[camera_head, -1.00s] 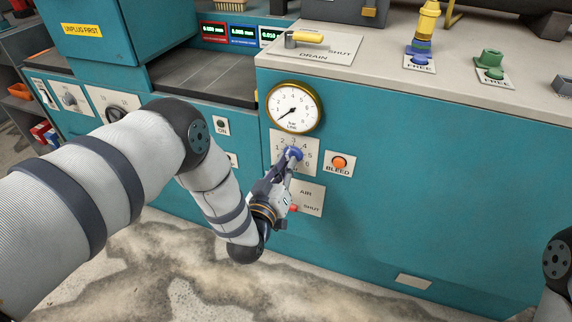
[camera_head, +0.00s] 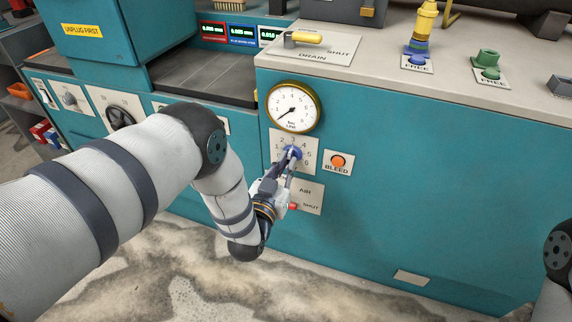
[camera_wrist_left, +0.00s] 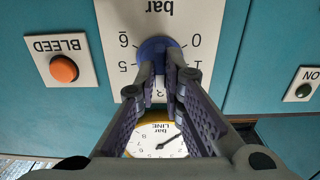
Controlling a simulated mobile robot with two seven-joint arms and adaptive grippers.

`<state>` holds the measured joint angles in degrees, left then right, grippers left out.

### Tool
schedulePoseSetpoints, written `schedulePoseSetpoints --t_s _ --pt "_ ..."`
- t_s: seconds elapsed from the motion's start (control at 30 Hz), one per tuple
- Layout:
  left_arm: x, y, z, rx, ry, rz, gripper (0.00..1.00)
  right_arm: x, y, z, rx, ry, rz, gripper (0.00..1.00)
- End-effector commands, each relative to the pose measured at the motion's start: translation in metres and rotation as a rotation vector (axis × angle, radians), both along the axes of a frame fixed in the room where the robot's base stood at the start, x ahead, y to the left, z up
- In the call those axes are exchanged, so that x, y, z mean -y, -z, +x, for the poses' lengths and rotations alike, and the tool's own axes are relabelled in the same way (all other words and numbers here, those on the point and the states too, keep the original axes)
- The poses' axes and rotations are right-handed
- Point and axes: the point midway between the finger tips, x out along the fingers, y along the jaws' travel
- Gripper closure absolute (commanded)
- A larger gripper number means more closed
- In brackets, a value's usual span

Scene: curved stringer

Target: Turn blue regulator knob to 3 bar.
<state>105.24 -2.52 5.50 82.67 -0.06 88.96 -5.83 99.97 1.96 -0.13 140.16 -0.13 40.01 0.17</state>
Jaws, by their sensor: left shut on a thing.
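The blue regulator knob (camera_head: 292,152) sits on a white plate (camera_head: 311,166) with numbers around it, on the teal cabinet front. It also shows in the left wrist view (camera_wrist_left: 155,47), where the plate reads upside down. My left gripper (camera_head: 288,162) reaches it from below and is shut on it; in the left wrist view the fingers (camera_wrist_left: 163,80) lie on either side of the knob. The fingers hide some numbers and the knob's pointing direction is unclear. The round LINE bar gauge (camera_head: 293,107) above has its needle low on the left, near the scale's low end. My right gripper is out of view.
An orange BLEED button (camera_head: 338,161) is close right of the knob. The AIR plate (camera_head: 312,199) with a red part lies just below, near my left gripper. The yellow DRAIN handle (camera_head: 305,38) is on the top. Cabinet front to the right is mostly clear.

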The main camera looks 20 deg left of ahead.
Motion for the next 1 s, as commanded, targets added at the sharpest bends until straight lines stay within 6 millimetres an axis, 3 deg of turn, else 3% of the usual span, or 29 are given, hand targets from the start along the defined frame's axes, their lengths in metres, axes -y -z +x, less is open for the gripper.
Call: schedulePoseSetpoints --t_s 0.23,0.3,0.37,0.67,0.77,1.0 --pt "0.000 0.002 -0.001 -0.004 0.001 -0.001 1.00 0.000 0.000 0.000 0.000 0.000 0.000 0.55" --pt "0.000 0.002 -0.001 -0.004 0.001 -0.001 0.80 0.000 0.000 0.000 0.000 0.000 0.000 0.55" --pt "0.000 0.002 -0.001 -0.004 0.001 -0.001 0.71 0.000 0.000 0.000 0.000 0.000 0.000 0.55" --pt "0.000 0.001 -0.003 -0.003 0.000 -0.002 0.71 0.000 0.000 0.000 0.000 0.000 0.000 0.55" --pt "0.000 0.002 -0.018 -0.007 0.001 -0.002 0.71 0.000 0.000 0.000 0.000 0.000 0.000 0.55" --pt "-0.003 0.002 -0.083 -0.008 0.001 -0.002 0.71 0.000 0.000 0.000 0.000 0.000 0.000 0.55"
